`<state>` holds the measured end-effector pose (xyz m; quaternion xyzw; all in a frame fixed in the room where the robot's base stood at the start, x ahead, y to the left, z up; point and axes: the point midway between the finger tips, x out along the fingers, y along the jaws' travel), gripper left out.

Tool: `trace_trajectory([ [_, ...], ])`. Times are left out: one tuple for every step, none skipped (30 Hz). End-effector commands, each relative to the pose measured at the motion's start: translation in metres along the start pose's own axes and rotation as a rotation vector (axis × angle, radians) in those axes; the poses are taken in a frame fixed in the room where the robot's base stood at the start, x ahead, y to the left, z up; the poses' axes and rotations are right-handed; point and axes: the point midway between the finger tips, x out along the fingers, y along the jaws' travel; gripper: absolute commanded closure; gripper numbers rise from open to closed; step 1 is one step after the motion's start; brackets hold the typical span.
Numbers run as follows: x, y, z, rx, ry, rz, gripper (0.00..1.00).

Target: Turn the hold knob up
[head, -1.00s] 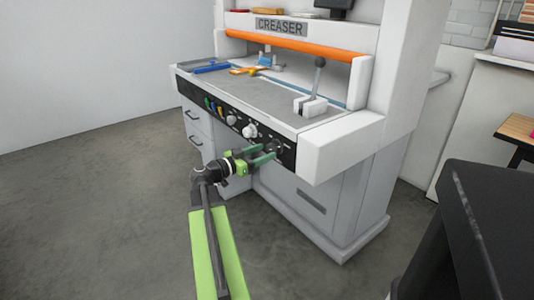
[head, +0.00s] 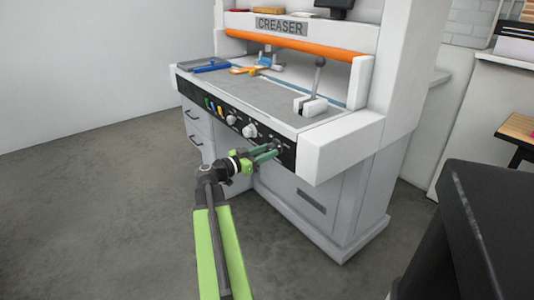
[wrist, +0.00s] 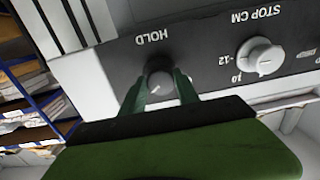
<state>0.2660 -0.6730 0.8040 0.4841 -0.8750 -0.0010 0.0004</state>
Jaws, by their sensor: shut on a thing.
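The hold knob (wrist: 161,83) is a dark round knob with a pale pointer mark, under the HOLD label on the black control strip (wrist: 205,52) in the wrist view. In that view the strip appears upside down. My gripper (wrist: 160,90) is shut on the knob, one green finger on each side. In the head view my gripper (head: 275,151) reaches the right end of the creaser's front strip. The knob is mostly hidden there by the fingers.
A white STOP CM knob (wrist: 260,56) sits beside the hold knob. More white knobs (head: 249,131) and coloured switches line the strip to the left. A lever (head: 318,80) stands on the creaser top. A dark cabinet (head: 490,225) stands at the right front.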

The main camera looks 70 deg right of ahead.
Motion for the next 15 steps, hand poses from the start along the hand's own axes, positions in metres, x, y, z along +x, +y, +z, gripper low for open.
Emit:
trace_trajectory([
  [0.0024,0.0011,0.0004,0.000,-0.002,0.010,1.00],
  [0.0041,0.0001,0.0004,-0.002,-0.002,0.011,1.00],
  [0.0058,-0.0007,0.0005,-0.006,-0.002,0.012,1.00],
  [0.0067,-0.0011,0.0004,-0.010,-0.001,0.012,1.00],
  [0.0075,-0.0014,0.0002,-0.015,-0.001,0.012,1.00],
  [0.0083,-0.0018,0.0001,-0.024,-0.001,0.012,1.00],
  [0.0087,-0.0020,0.0001,-0.033,-0.001,0.012,1.00],
  [0.0090,-0.0022,0.0001,-0.044,-0.001,0.012,1.00],
  [0.0093,-0.0023,0.0000,-0.060,-0.001,0.011,1.00],
  [0.0095,-0.0025,0.0000,-0.075,-0.001,0.011,1.00],
  [0.0096,-0.0026,0.0000,-0.091,-0.001,0.011,1.00],
  [0.0097,-0.0027,0.0000,-0.117,-0.001,0.010,1.00],
  [0.0098,-0.0027,-0.0001,-0.137,-0.001,0.010,1.00],
  [0.0099,-0.0027,-0.0001,-0.159,-0.001,0.010,1.00],
  [0.0100,-0.0028,-0.0001,-0.190,-0.001,0.010,1.00],
])
